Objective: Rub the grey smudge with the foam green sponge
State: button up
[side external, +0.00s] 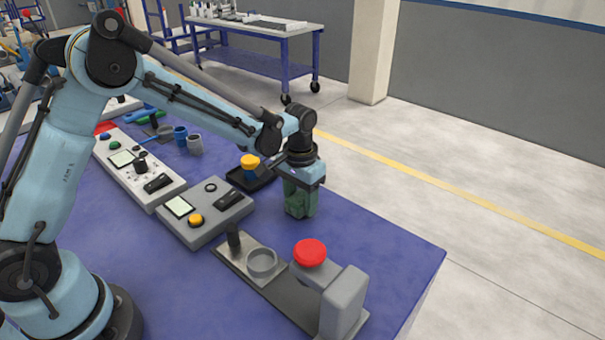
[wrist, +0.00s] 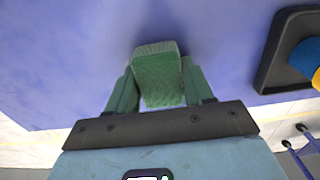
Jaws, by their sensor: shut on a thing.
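The foam green sponge (side external: 301,204) is held at the end of my gripper (side external: 304,184), over the right part of the blue-purple table. In the wrist view the sponge (wrist: 157,68) sits between the two green fingers of my gripper (wrist: 158,80), which are shut on it. Its far end points at the table surface. I cannot tell whether it touches the table. I cannot make out the grey smudge in either view; the sponge and gripper may hide it.
A black tray (wrist: 268,75) with a blue and yellow piece is close by. A grey control box (side external: 205,212) stands left of the sponge. A grey fixture with a red button (side external: 310,252) stands in front. The table (side external: 385,250) is clear to the right.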

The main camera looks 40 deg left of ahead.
jog(key=shift+d, duration=2.8)
notch_tip(320, 180, up, 8)
jog(key=shift+a, duration=0.15)
jog(key=s+a+r, duration=0.2)
jog(key=s+r, duration=0.1)
jog(key=s, duration=0.2)
send_over(280, 195)
notch_tip(280, 195, down, 7)
jog(key=shift+r, duration=0.15)
jog(key=shift+f, duration=2.05)
jog(key=shift+f, duration=0.1)
